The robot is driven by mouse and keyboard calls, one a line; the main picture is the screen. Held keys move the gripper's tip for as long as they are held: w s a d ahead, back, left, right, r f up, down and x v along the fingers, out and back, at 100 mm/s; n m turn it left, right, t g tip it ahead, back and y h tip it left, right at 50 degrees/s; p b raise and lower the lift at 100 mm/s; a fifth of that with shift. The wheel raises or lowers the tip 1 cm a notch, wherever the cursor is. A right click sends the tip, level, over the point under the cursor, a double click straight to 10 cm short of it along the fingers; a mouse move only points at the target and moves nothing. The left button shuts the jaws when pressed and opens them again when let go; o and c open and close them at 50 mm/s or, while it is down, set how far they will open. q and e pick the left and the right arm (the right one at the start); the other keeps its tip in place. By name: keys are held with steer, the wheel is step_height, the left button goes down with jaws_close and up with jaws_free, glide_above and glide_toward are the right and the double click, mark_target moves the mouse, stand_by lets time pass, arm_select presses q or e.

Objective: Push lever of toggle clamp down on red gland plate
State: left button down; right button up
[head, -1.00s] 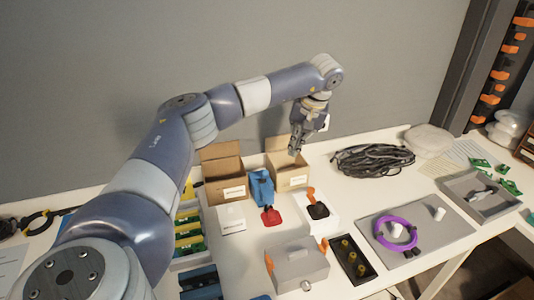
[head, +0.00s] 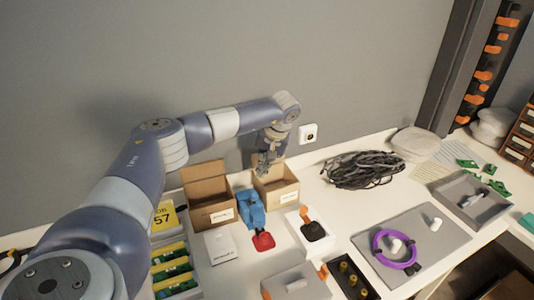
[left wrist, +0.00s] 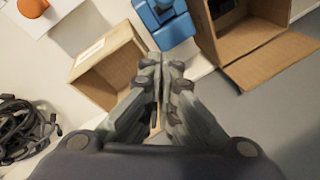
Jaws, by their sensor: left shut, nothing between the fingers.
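A red plate (head: 263,241) lies on the white table in the head view. A blue upright part (head: 250,209) stands right behind it; the clamp's lever cannot be made out clearly. The blue part also shows at the top of the left wrist view (left wrist: 162,22), beyond my fingertips. A black plate (head: 314,231) with an orange handle (head: 305,215) sits on a white block to the right. My left gripper (head: 264,171) is shut and empty, above the open cartons and behind the blue part. It fills the middle of the left wrist view (left wrist: 164,62). My right gripper is out of view.
Two open cartons stand behind the blue part, one left (head: 207,192) and one right (head: 285,192). A white box (head: 221,246) stands left of the red plate. Black cable (head: 362,170) lies at right. A grey wall (head: 200,50) rises behind the table.

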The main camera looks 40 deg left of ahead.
mark_target(253, 199)
arm_select(q)
steer(key=s+f+p, duration=0.1)
steer(key=s+d+f, duration=0.1)
steer(key=s, duration=0.1)
steer(key=shift+s+f+p, duration=0.2)
steer(key=shift+f+p, duration=0.05)
steer(key=shift+p, duration=0.1)
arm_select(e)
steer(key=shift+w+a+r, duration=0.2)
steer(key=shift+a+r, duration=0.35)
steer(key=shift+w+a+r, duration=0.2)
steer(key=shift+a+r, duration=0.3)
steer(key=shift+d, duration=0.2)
